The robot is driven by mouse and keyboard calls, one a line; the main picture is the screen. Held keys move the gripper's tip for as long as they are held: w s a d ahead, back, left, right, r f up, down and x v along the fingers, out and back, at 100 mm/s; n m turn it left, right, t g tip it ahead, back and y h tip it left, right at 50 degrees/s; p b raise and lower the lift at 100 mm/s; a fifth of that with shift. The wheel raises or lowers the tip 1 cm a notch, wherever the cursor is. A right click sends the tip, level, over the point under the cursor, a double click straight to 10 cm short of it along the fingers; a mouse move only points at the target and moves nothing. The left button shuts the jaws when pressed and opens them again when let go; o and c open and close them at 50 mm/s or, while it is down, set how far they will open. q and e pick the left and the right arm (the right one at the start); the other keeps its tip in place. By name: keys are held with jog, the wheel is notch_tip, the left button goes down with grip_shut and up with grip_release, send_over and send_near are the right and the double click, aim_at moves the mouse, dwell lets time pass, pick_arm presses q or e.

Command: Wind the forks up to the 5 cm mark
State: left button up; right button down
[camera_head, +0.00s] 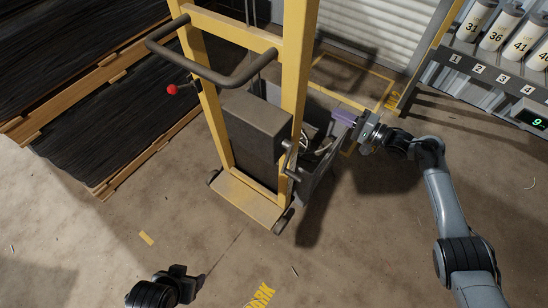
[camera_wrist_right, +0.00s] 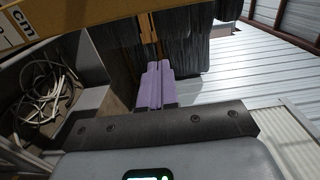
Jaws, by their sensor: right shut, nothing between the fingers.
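A yellow hand stacker (camera_head: 296,70) stands upright in the middle of the head view. A dark crank-like part (camera_head: 291,158) sits on the right side of its mast. A grey bin (camera_head: 320,178) with loose pale cable stands behind it; the cable (camera_wrist_right: 42,105) also shows in the wrist view. A yellow bar with a cm scale (camera_wrist_right: 22,27) crosses the top left of the wrist view; the fork height is unreadable. My right gripper (camera_head: 342,116) is shut and empty, its purple fingers beside the bin's far right corner, apart from the crank. My left gripper (camera_head: 198,280) is low and left, jaws unclear.
The stacker has a dark push handle (camera_head: 225,78) and a red knob (camera_head: 172,90). Dark stacks on wooden pallets (camera_head: 110,70) fill the left. Numbered canisters stand on a rack (camera_head: 485,75) at right, with a green display (camera_head: 538,122). The floor in front is mostly clear.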

jog(key=p+v, duration=0.4)
jog(key=v, duration=0.4)
dwell(0.6)
